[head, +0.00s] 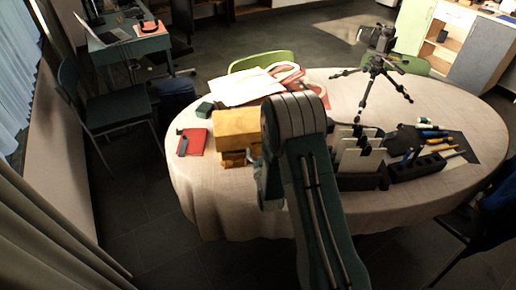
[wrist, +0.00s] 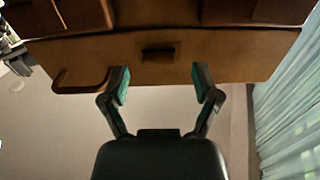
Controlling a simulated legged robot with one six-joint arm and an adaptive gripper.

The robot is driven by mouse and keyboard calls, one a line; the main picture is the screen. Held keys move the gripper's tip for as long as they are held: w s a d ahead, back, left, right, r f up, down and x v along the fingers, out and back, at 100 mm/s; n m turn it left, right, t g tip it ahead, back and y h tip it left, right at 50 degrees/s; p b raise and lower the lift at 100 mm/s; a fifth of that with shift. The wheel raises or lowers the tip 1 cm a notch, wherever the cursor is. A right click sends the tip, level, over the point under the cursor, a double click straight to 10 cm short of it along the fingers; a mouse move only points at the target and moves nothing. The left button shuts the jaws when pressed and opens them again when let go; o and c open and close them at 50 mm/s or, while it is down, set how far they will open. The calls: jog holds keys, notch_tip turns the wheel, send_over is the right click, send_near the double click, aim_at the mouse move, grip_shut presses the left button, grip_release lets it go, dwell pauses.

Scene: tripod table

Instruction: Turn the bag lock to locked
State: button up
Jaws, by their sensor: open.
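The bag is a tan-brown leather case (head: 236,124) on the left part of the round table, partly covered by my arm. In the wrist view, the brown bag (wrist: 225,60) fills the upper part. A small dark rectangular lock piece (wrist: 158,54) sits at the middle of its face; its setting cannot be read. A curved brown handle (wrist: 82,86) shows to the left. My gripper (wrist: 162,82) is open and empty, its two fingers spread either side of the lock's line and just below it in the picture. My arm hides the gripper in the head view.
The clothed table (head: 205,200) also holds a red notebook (head: 193,142), papers (head: 245,88), a black tripod (head: 376,75), a black rack with pale panels (head: 360,160) and several pens and tools right of my arm. A green chair (head: 262,60) stands behind.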

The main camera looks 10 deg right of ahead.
jog(key=shift+w, duration=0.7)
jog(key=shift+d, duration=0.1)
grip_shut()
